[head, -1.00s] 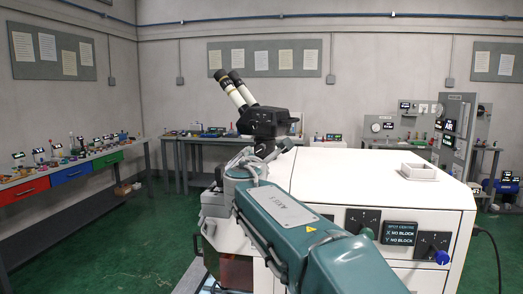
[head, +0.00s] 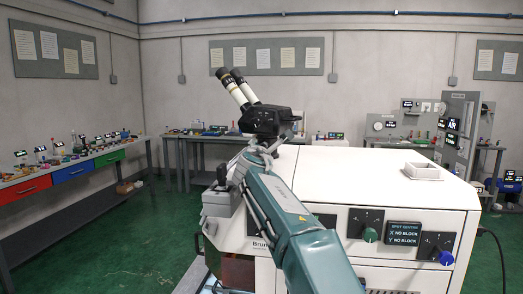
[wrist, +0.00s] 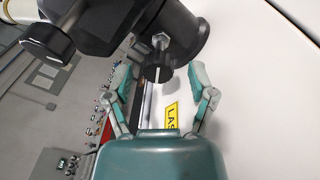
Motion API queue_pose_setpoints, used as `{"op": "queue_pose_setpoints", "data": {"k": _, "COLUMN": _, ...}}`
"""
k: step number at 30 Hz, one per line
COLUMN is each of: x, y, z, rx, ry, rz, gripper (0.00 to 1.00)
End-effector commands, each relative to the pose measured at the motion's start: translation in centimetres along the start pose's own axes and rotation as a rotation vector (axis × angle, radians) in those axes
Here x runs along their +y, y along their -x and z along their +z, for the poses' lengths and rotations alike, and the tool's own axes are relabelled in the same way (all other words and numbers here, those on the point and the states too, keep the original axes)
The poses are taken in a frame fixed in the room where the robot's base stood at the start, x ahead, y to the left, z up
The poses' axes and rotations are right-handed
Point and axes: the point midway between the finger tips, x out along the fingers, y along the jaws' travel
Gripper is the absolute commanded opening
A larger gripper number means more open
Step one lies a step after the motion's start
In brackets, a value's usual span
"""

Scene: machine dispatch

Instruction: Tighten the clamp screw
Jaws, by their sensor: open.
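A dark microscope head with two white-banded eyepieces (head: 240,88) stands on the white machine. In the wrist view its black body (wrist: 120,25) fills the top. A black knob with a pale line across its end (wrist: 158,75), which looks like the clamp screw, sticks out below the body. A silver hex bolt (wrist: 160,41) sits just above it. My gripper (wrist: 160,84) is open, one finger on each side of the knob, with gaps visible on both sides. In the head view my gripper (head: 258,148) is just under the microscope head, and its fingers are hard to make out.
The white machine top (head: 340,170) carries a small white tray (head: 423,171). Its front has a green knob (head: 370,235), a blue knob (head: 446,257) and a "NO BLOCK" display (head: 403,233). A yellow label (wrist: 171,115) lies near my gripper. Benches line the walls.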

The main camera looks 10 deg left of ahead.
Motion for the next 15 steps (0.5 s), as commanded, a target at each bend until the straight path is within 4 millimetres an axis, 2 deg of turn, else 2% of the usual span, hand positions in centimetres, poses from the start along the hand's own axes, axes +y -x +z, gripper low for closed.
{"op": "queue_pose_setpoints", "data": {"k": 7, "x": 0.0, "y": -1.7, "z": 0.0, "rx": -0.002, "ry": -0.001, "rz": -0.001, "gripper": 0.72}}
{"op": "queue_pose_setpoints", "data": {"k": 15, "x": 0.0, "y": -2.2, "z": 0.0, "rx": 0.000, "ry": 0.000, "rz": 0.001, "gripper": 0.72}}
